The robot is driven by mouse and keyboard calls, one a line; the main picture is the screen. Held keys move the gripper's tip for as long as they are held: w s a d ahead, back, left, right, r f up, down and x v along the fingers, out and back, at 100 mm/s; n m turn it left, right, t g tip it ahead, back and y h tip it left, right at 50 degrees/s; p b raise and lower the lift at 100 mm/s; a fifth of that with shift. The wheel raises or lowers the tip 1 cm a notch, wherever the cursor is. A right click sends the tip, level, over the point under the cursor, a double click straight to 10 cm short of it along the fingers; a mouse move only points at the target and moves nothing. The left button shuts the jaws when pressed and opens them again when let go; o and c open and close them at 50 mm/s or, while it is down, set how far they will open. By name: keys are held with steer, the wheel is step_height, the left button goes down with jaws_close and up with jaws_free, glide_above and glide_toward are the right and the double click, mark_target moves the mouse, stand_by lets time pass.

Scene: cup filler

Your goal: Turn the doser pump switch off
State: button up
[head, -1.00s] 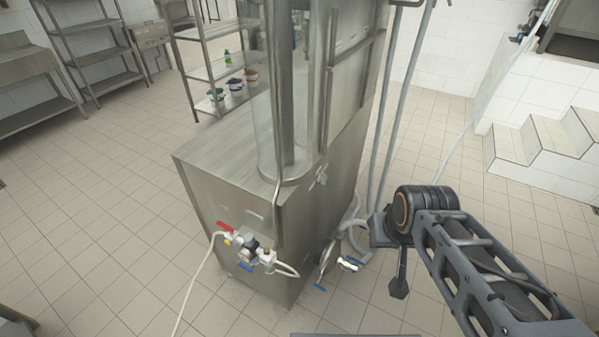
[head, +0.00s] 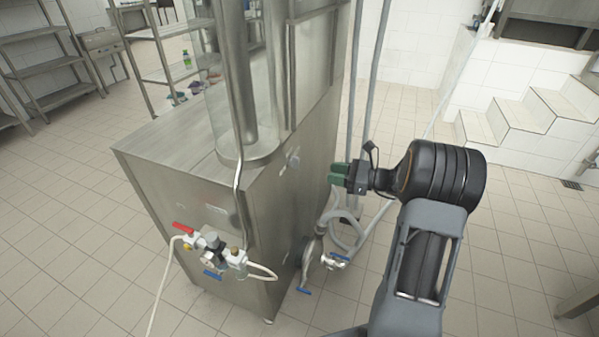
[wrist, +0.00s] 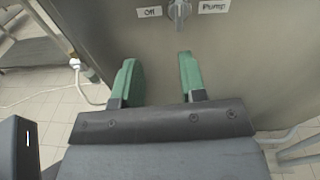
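The doser pump switch (wrist: 180,10) is a grey rotary knob on the steel cabinet's side, at the top of the wrist view. It sits between an "Off" label (wrist: 149,12) on its left and a "Pump" label (wrist: 214,7) on its right. The knob looks roughly upright; its top is cut off by the frame edge. It also shows small in the head view (head: 293,160). My gripper (wrist: 160,75) has green fingers, which are apart with nothing between them. The fingertips are below the knob in the wrist view and appear not to touch it. In the head view, my gripper (head: 335,173) is right of the cabinet.
The steel cabinet (head: 170,185) carries a tall clear cylinder (head: 215,120). Valves with a red handle (head: 182,228) and blue handles are low on the cabinet. Grey hoses (head: 350,235) and vertical pipes stand close to my gripper. Tiled floor is free at the right.

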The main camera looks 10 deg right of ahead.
mark_target(296, 163)
steer(key=shift+m+t, duration=0.7)
steer(key=shift+m, duration=0.1)
steer(key=x, duration=0.4)
steer(key=w+x, duration=0.1)
steer(key=x, duration=0.3)
steer(key=d+f+x, duration=0.1)
steer(key=x, duration=0.3)
steer(key=shift+w+a, duration=0.2)
steer(key=shift+w, duration=0.25)
steer(key=shift+b, duration=0.3)
jaws_close()
